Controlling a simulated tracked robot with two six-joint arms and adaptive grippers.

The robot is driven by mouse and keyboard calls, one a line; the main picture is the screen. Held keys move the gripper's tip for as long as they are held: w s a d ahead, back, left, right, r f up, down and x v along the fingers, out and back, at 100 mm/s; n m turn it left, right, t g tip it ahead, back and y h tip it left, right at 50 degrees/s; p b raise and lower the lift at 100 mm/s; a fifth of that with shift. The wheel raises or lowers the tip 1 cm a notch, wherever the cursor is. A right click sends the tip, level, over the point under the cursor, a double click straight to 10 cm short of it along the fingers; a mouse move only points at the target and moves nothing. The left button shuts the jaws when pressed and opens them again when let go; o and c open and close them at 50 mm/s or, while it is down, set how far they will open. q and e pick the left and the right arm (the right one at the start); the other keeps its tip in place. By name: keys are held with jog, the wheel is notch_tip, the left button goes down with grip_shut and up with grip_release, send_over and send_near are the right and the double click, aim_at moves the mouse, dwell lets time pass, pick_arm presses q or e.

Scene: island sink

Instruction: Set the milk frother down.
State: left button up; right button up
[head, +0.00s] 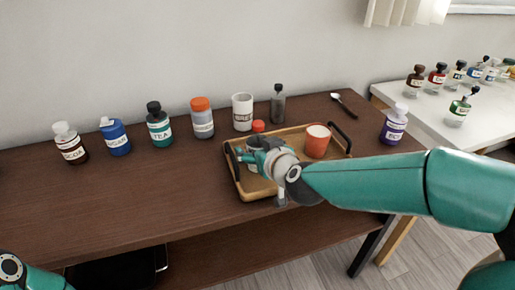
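My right gripper (254,157) is over the left part of a wooden tray (257,192) with dark handles. A container with a red-orange top (258,126) shows just behind the gripper, mostly hidden by it. A small grey piece (282,196) shows below my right wrist at the tray's front edge; I cannot tell whether it is part of the gripper or a held thing. I cannot make out a milk frother for sure. The fingers are too small and overlapped to show whether they are open or shut. My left gripper is out of view.
An orange cup (318,141) stands in the tray's right part. Several labelled bottles and jars, including the tea bottle (159,125), line the back. A spoon (343,104) and a purple bottle (394,125) are at the right. The brown table's front left (110,205) is clear.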

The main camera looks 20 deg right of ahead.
jog(key=shift+s+r, duration=0.1)
jog(key=shift+r, duration=0.1)
jog(key=shift+s+r, duration=0.15)
jog(key=shift+s, duration=0.15)
jog(key=p+v, duration=0.3)
jog(key=v, duration=0.7)
jog(key=shift+s+r+p, duration=0.1)
jog(key=shift+p, duration=0.25)
jog(key=shift+s+d, duration=0.1)
jog(key=shift+s, duration=0.35)
